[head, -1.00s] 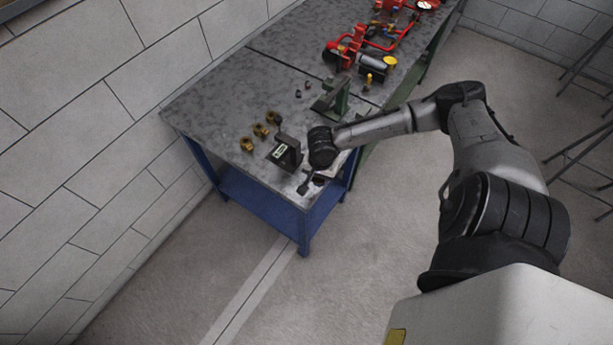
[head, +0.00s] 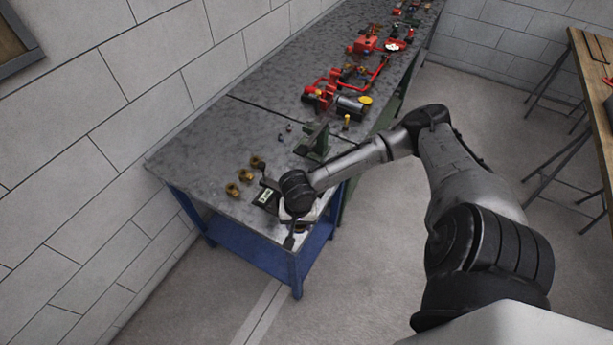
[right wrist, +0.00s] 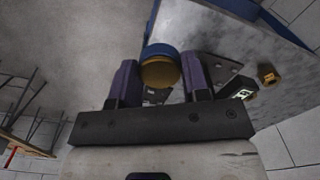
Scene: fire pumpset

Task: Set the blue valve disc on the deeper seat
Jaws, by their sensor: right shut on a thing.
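The blue valve disc (right wrist: 160,50), with a brass-coloured lower face, sits between the two dark fingers of my right gripper (right wrist: 160,82) in the right wrist view. The fingers are shut on it. In the head view, my right gripper (head: 290,242) hangs at the near end of the bench, and the disc cannot be made out there. I cannot tell which thing is the deeper seat. My left gripper is out of view.
A dark block with a green-white display (head: 265,197) stands beside my right wrist, partly hidden by it. A green stand (head: 315,141) and red pipework (head: 340,88) are farther back on the grey bench (head: 200,140). The bench's left part is mostly clear.

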